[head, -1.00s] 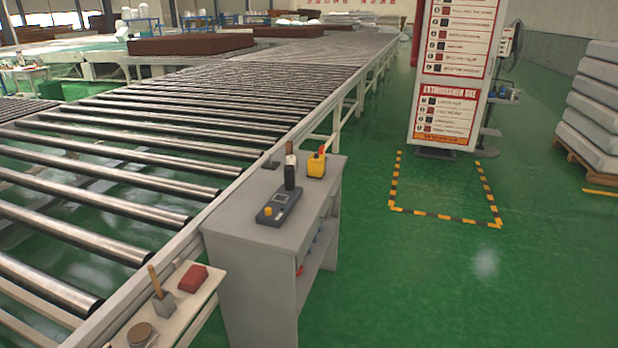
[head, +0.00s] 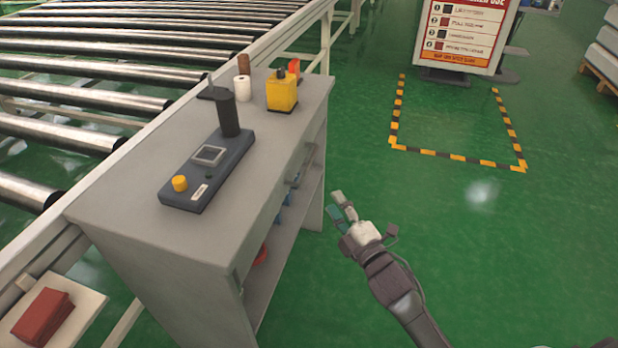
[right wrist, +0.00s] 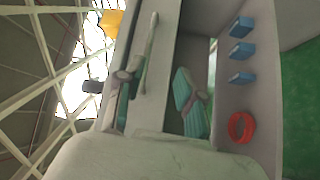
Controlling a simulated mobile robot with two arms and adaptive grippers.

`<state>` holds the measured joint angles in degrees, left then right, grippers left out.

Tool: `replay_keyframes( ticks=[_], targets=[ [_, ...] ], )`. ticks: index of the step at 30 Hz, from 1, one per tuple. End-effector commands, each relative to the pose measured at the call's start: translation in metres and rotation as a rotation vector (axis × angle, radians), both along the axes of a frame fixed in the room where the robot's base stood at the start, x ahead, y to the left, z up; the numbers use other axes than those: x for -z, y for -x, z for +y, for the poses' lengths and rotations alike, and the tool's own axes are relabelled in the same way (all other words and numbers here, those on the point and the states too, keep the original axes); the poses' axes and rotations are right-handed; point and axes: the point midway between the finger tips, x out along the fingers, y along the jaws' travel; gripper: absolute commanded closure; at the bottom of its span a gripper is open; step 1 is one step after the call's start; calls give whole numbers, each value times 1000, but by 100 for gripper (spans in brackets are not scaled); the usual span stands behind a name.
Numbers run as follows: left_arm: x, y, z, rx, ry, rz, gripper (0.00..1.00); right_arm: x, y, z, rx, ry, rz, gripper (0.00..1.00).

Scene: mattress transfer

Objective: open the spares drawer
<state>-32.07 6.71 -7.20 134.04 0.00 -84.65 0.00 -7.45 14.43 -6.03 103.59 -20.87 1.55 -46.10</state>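The spares drawer is in the upper right side of the grey cabinet (head: 150,235), and its front looks flush with the cabinet. A pale bar handle (right wrist: 149,48) shows on the drawer front in the right wrist view. My right gripper (head: 340,206) is in the head view, to the right of the cabinet and apart from it. In the right wrist view the teal fingers of the right gripper (right wrist: 160,100) are wide apart, with nothing between them, and face the drawer side. My left gripper is in neither current view.
On the cabinet top are a dark blue device (head: 205,165), a yellow container (head: 282,92) and a white roll (head: 242,88). Several blue boxes (right wrist: 241,51) and a red ring (right wrist: 240,127) sit on the open shelf below.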

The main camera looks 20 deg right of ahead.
Motion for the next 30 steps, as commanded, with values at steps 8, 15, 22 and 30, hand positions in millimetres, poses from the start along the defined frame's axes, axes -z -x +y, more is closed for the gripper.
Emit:
replay_keyframes(
  ticks=[8,15,22,30],
  targets=[
    [-17,5,1,-1,0,-10,49,-18,-24,6,-6,27,-46,63],
    [-27,10,2,-2,1,-17,49,-23,-75,16,-6,25,-44,63],
    [-21,10,2,-2,1,-17,49,-28,-115,24,-5,25,-41,63],
    [-18,10,2,-2,1,-18,49,-30,-134,27,-5,24,-38,63]
  ],
)
